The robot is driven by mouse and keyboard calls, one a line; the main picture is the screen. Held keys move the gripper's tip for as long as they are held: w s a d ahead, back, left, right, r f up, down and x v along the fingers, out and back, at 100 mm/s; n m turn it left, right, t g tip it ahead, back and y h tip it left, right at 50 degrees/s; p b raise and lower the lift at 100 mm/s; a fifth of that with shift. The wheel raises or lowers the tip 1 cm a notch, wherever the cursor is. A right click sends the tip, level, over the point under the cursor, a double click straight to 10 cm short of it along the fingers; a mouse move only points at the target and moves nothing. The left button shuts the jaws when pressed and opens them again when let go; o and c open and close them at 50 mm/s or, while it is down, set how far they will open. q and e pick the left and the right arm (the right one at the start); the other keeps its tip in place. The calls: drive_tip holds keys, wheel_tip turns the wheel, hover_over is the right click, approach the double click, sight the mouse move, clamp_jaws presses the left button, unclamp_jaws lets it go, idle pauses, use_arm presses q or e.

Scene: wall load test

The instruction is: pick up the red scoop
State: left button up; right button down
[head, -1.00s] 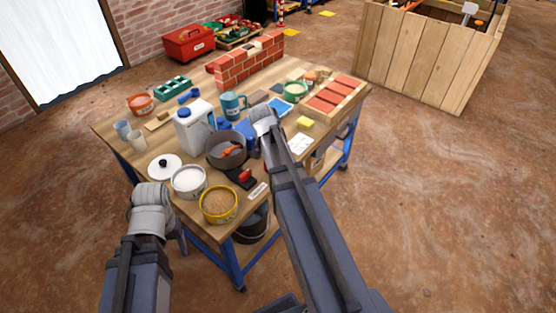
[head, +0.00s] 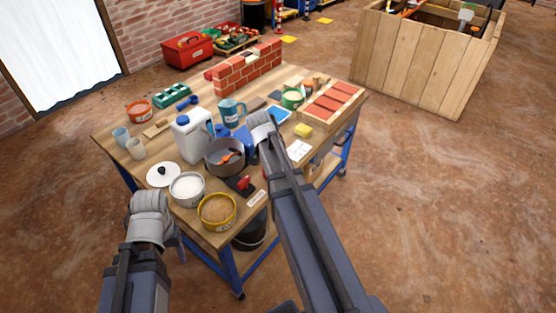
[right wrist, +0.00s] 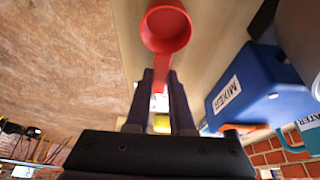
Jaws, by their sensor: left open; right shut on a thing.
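The red scoop (right wrist: 168,28) shows in the right wrist view, its round bowl at the top and its handle running down between the two fingers. My right gripper (right wrist: 161,85) is shut on that handle.
The wooden workbench (head: 148,165) is crowded. A yellow tub (head: 217,212), a white tub (head: 187,190) and a grey pot (head: 225,157) stand near its front. A blue mixer box (right wrist: 255,88) stands right of the scoop in the wrist view. A wooden crate (head: 413,70) stands beyond.

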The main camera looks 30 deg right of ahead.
use_arm(q)
wheel_tip(320, 180, up, 10)
drive_tip(key=p, duration=0.9)
drive_tip(key=shift+f, duration=0.15)
drive_tip(key=shift+c, duration=0.4)
